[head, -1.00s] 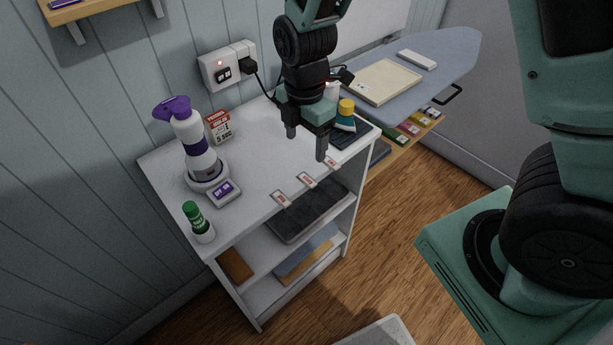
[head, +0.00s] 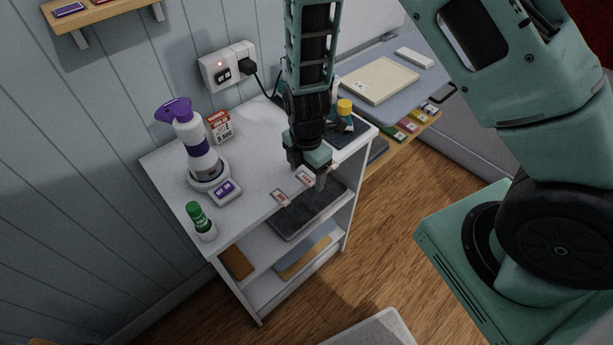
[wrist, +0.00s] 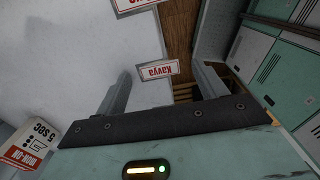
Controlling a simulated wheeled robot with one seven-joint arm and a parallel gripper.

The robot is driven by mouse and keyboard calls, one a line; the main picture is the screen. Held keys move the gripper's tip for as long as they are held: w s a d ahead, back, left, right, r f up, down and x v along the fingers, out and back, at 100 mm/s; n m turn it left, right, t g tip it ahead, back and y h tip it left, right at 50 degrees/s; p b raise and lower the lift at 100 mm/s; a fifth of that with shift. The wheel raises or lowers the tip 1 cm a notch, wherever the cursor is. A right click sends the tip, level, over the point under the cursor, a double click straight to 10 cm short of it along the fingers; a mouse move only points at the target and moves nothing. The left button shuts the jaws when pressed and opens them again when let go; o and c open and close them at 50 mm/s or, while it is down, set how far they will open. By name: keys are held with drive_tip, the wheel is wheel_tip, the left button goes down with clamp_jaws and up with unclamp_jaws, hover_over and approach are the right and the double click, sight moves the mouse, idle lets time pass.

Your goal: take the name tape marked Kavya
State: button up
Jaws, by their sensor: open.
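The name tape marked Kavya (wrist: 158,69) is a small white tag with red marking. It shows upside down in the wrist view, lying at the white shelf unit's edge. In the head view it appears to be the middle tape (head: 305,178). My gripper (head: 307,173) is open above the front edge of the top. In the wrist view its two fingers (wrist: 163,76) stand on either side of the Kavya tape, with nothing held. A second tape (wrist: 134,4) is cut off at the top of the wrist view, its name only partly visible.
The white shelf unit (head: 250,215) bears a spray bottle (head: 196,145), a green-capped bottle (head: 201,221), a small display device (head: 226,191), a red-and-white box (head: 219,126) and a yellow-capped bottle (head: 344,114). Another tape (head: 280,197) lies along the edge. Wooden floor lies beyond.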

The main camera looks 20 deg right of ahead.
drive_tip(key=shift+f, duration=0.15)
idle(0.3)
drive_tip(key=c, duration=1.1)
